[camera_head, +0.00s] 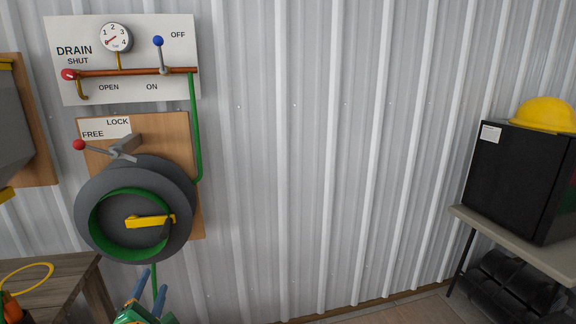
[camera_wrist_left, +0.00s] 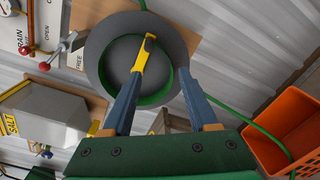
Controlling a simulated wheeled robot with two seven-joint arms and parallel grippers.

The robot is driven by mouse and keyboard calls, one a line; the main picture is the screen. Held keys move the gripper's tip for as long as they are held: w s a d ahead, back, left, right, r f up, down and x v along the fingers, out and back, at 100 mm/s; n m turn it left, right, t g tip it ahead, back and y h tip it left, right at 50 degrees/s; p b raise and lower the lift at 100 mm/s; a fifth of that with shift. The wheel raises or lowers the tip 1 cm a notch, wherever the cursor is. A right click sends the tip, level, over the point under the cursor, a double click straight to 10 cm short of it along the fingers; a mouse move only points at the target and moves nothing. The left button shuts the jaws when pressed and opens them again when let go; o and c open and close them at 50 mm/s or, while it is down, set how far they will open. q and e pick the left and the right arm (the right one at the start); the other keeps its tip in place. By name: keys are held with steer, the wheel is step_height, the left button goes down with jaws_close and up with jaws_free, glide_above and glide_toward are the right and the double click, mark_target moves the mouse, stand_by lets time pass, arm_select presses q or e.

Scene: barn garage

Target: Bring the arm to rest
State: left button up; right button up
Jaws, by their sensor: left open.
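My left gripper (camera_head: 147,292) shows at the bottom edge of the head view, below the grey reel (camera_head: 181,206). Its two blue fingers are apart, with nothing seen between them at the tips. In the left wrist view the open gripper (camera_wrist_left: 162,75) points toward the reel (camera_wrist_left: 98,62). The yellow crank handle (camera_head: 148,221) of the reel lies beyond the fingers, and it also shows in the wrist view (camera_wrist_left: 150,45). Whether a finger touches it is hard to tell there; in the head view they look apart. My right gripper is in neither view.
The lock lever (camera_head: 80,145) has its red ball near FREE. A drain panel (camera_head: 150,97) with gauge hangs above. A wooden table (camera_head: 60,282) stands lower left, an orange crate (camera_wrist_left: 282,120) at right in the wrist view. A black box (camera_head: 510,180) sits far right; the middle wall is bare.

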arm_select(q)
steer(key=s+d+f+m+g+h, duration=0.1)
steer(key=s+d+f+m+g, duration=0.3)
steer(key=f, duration=0.6)
steer(key=s+d+f+m+g+h, duration=0.25)
steer(key=s+f+m, duration=0.3)
steer(key=f, duration=0.45)
steer(key=s+d+f+m+g, duration=0.2)
steer(key=s+d+f+m, duration=0.3)
steer(key=f, duration=0.5)
steer(key=s+f+m+g, duration=0.2)
steer(key=s+f+m, duration=0.2)
steer(key=s, duration=0.6)
steer(key=s+f+m+g, duration=0.3)
steer(key=s+f+m, duration=0.1)
steer(key=s, duration=0.6)
steer(key=s+f+m+g, duration=0.2)
steer(key=s+f+m, duration=0.2)
steer(key=s, duration=0.6)
steer(key=shift+s+d+f+m, duration=0.25)
steer(key=shift+s+f+m, duration=0.15)
steer(key=shift+m, duration=0.85)
steer(key=shift+w+g, duration=0.1)
steer(key=shift+g, duration=0.15)
